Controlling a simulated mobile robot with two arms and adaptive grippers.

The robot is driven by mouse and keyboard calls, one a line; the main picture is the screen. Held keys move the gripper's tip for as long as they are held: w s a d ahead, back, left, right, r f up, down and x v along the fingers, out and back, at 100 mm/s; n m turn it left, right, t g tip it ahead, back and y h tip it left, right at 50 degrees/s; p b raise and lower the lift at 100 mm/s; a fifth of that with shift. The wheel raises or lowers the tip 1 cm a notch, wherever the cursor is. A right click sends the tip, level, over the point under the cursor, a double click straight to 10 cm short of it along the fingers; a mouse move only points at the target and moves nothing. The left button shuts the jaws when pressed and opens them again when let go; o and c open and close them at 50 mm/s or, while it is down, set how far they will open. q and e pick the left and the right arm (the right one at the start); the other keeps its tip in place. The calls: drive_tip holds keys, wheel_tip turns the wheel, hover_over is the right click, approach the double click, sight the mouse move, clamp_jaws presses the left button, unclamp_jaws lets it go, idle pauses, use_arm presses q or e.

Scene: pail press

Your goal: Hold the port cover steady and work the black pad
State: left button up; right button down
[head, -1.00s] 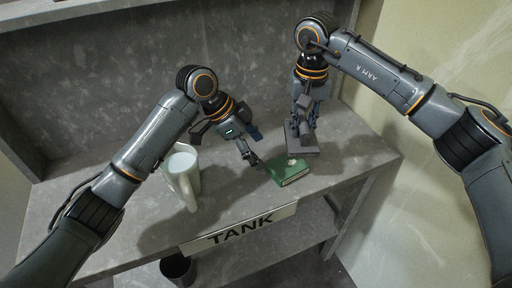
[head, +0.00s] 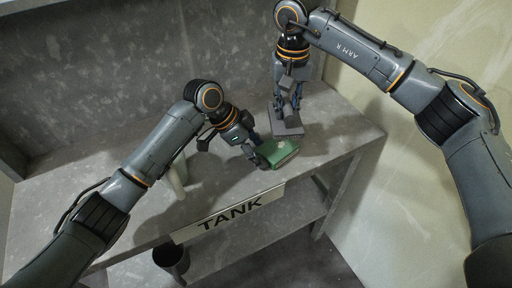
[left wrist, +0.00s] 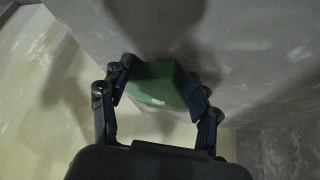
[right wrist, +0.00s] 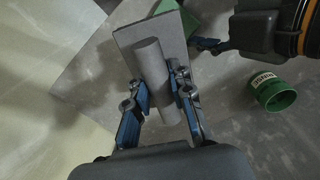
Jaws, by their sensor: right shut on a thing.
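A grey plate (head: 290,129) with a thick grey cylinder (right wrist: 148,62) on it, apparently the port cover, lies on the grey bench. My right gripper (head: 287,108) is shut on the cylinder, one finger on each side in the right wrist view. A green block (head: 283,152) with a pale mark on top lies just in front of the plate. My left gripper (head: 261,160) is at the block's left end. In the left wrist view its fingers are apart, either side of the green block (left wrist: 158,82). I cannot make out a black pad.
The right wrist view shows a green labelled cup (right wrist: 275,92) on the bench. A TANK sign (head: 230,210) is on the front edge. A dark bin (head: 170,262) stands below.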

use_arm(q)
clamp_jaws()
drive_tip(key=c, duration=0.9)
unclamp_jaws()
drive_tip(key=o, duration=0.4)
